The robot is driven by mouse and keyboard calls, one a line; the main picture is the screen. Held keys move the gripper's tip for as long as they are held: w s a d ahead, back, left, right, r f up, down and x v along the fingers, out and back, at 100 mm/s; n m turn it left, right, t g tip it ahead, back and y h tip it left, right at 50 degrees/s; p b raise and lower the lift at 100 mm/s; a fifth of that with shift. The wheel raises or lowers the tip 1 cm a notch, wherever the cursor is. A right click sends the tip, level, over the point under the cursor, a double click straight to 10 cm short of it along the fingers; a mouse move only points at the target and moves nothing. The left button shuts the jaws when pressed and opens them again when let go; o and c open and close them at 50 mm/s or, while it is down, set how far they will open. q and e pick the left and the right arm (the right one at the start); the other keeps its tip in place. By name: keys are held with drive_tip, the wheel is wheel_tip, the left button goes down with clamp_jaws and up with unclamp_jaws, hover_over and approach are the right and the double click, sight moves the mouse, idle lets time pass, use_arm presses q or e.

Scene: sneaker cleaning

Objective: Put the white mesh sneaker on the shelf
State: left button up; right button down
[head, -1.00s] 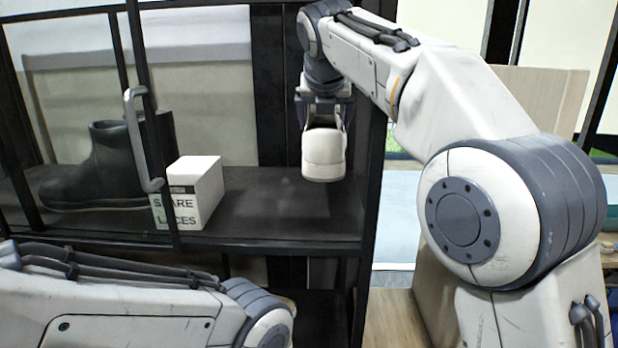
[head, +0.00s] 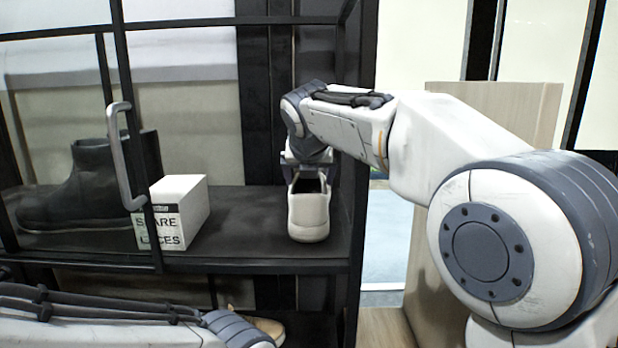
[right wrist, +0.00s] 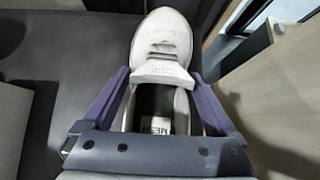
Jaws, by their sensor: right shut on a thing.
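A white box marked as spare laces (head: 180,208) stands left of the sneaker, with a gap between. A dark boot (head: 85,185) is farther left, behind the glass door with a metal handle (head: 124,155). A black frame post (head: 362,130) stands close on the right.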

unclamp_jaws()
drive_tip(key=shift+r, duration=0.1)
drive_tip(key=shift+s+r, duration=0.2)
drive_tip(key=shift+s, duration=0.05)
drive_tip(key=b+v, duration=0.1)
drive_tip(key=v, duration=1)
drive_tip(key=shift+b, duration=0.3)
drive_tip(key=shift+s, duration=0.1)
drive_tip(key=p+x, duration=0.1)
drive_tip(key=x, duration=1)
drive_tip(key=shift+p, duration=0.4)
drive_tip(key=shift+w, duration=0.45)
drive_tip(key=shift+s+r, duration=0.1)
drive_tip(key=shift+r, duration=1.4)
drive_tip(key=shift+f, duration=0.1)
